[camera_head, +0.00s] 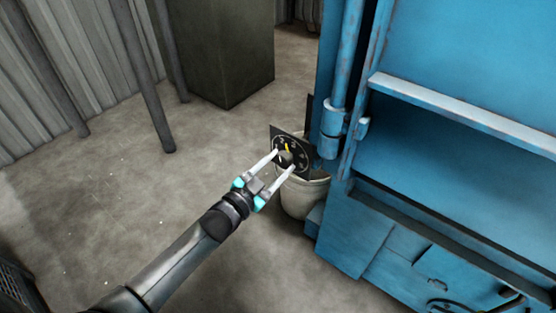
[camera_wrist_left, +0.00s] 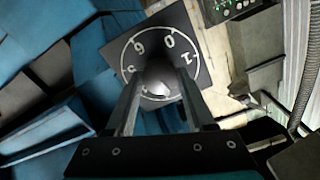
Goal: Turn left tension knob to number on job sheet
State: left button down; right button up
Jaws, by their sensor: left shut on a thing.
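The left tension knob (camera_head: 287,156) is a dark knob on a square black plate with a white dial ring and white numbers, beside the blue machine. A small yellow mark shows at the knob's upper side in the head view. My left gripper (camera_head: 284,161) is shut on the knob, one finger on each side. In the left wrist view the knob (camera_wrist_left: 158,78) sits between the fingers, and dial digits, including a 0 and a 1, show around it. The fingers hide part of the dial, so I cannot tell the exact setting. The job sheet and my right gripper are not in view.
The large blue machine (camera_head: 430,150) with pipes and ledges fills the right side. A pale bucket (camera_head: 300,200) stands under the dial. A dark box-shaped cabinet (camera_head: 218,55) stands behind. The concrete floor to the left is mostly clear, with dark posts near the corrugated wall.

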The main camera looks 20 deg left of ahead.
pick_arm(q)
jog(key=m, duration=0.2)
jog(key=shift+m+p, duration=0.3)
jog(key=shift+m, duration=1.5)
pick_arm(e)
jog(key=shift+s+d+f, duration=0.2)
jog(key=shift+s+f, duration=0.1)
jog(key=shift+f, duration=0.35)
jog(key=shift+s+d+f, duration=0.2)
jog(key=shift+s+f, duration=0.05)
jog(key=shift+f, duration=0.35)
pick_arm(q)
jog(key=shift+c, duration=1.3)
grip_release()
jog(key=shift+s+a+p, duration=0.15)
jog(key=shift+s+p, duration=0.25)
jog(key=shift+s, duration=0.1)
jog(key=p+v, duration=0.3)
jog(key=v, duration=1.1)
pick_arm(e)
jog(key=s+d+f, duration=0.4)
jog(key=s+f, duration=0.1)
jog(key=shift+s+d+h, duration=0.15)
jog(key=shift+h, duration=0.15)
pick_arm(q)
jog(key=shift+s, duration=0.1)
